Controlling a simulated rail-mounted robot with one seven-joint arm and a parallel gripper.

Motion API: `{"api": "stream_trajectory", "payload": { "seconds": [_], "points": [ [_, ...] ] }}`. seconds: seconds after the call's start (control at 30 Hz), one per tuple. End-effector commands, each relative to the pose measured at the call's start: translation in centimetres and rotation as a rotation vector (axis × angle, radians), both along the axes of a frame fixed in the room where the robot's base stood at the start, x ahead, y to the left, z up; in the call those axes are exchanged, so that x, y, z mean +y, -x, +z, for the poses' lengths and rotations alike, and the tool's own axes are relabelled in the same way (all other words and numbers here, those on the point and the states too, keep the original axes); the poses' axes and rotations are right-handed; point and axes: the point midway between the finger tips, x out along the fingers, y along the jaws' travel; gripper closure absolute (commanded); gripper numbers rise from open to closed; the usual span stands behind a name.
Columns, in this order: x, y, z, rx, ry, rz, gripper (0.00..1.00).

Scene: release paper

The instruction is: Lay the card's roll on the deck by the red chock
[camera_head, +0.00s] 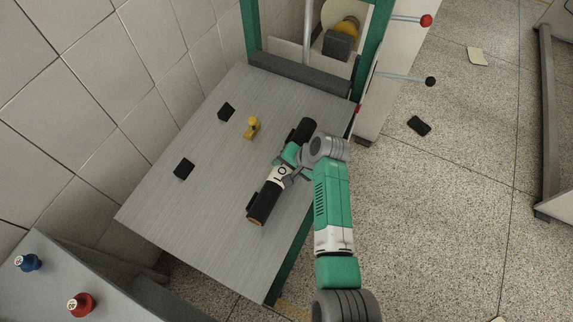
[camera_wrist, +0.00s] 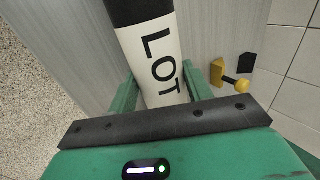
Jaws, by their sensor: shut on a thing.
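A long roll (camera_head: 262,206), dark at both ends with a white band lettered "LOT", lies lengthwise over the right part of the grey deck (camera_head: 190,220). The white band also shows in the wrist view (camera_wrist: 152,50). My gripper (camera_head: 286,162) is shut on the roll around its white band; in the wrist view its two green fingers (camera_wrist: 157,88) stand on either side of the band. I cannot tell whether the roll touches the deck. Small dark blocks show close beside the roll. No chock is clearly red; a small red spot (camera_head: 356,108) shows at the deck's right edge.
Two black blocks (camera_head: 227,112) (camera_head: 184,168) and a yellow knobbed piece (camera_head: 252,128) are on the deck left of the roll. A green frame (camera_head: 372,60) stands at the back, with red-knobbed (camera_head: 426,20) and black-knobbed (camera_head: 430,81) levers. The deck's front left is clear.

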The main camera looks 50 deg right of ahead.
Motion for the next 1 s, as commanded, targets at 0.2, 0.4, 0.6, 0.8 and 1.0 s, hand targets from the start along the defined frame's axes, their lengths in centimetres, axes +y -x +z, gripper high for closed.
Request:
{"api": "stream_trajectory", "payload": {
  "seconds": [0.2,0.4,0.6,0.8,1.0],
  "points": [
    [0.0,0.0,-2.3,-0.001,0.001,-0.001,0.81],
    [-0.1,0.0,-2.2,-0.001,0.001,-0.001,0.81],
    [0.0,0.0,-2.3,-0.001,0.001,-0.001,0.81],
    [0.0,0.0,-2.5,-0.001,0.001,-0.001,0.81],
    [0.0,0.0,-3.0,0.000,0.001,-0.001,0.81]
  ]
}}
